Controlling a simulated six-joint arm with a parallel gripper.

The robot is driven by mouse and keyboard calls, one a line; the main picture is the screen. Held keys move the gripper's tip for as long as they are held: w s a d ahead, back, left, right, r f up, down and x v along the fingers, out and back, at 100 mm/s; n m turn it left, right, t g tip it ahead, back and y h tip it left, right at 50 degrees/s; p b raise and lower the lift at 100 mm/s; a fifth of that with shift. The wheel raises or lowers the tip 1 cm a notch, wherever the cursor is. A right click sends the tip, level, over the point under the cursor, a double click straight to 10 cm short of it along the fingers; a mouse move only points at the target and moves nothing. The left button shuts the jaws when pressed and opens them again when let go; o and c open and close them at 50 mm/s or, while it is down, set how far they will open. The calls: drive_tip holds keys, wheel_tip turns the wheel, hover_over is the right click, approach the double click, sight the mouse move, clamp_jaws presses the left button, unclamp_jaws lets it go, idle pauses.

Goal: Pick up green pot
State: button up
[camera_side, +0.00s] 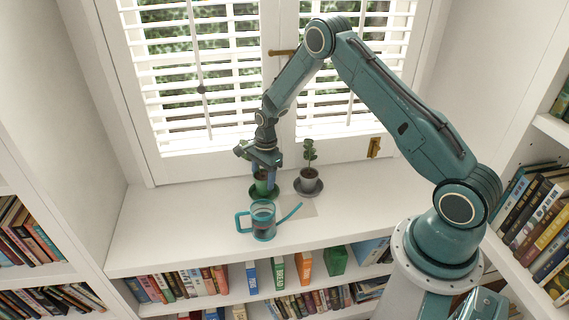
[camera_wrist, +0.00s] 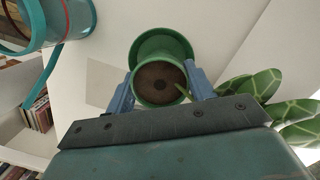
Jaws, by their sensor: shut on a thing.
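The green pot (camera_side: 261,183) is on the white window ledge, in or just over a green saucer (camera_side: 253,193). In the wrist view the pot (camera_wrist: 160,103) shows dark soil and a small green sprout, and the saucer (camera_wrist: 163,37) shows behind it. My gripper (camera_side: 261,170) points down at the pot. In the wrist view its two blue fingers (camera_wrist: 161,88) are on opposite sides of the pot, shut on it. I cannot tell whether the pot is clear of the saucer.
A teal watering can (camera_side: 263,222) stands close in front of the pot. A grey pot with a leafy plant (camera_side: 308,180) stands on a dark saucer to the right. The window (camera_side: 270,80) is behind. The ledge's left part is clear; bookshelves are below.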

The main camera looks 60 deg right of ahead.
wheel_tip(320, 180, up, 18)
drive_tip(key=shift+r, duration=0.15)
idle(0.3)
drive_tip(key=shift+r, duration=0.15)
idle(0.5)
drive_tip(key=shift+r, duration=1.35)
drive_tip(key=shift+f, duration=0.1)
wheel_tip(320, 180, down, 19)
drive_tip(key=n, duration=0.4)
drive_tip(key=shift+f, duration=0.1)
drive_tip(key=shift+f, duration=0.25)
drive_tip(key=shift+f, duration=1.2)
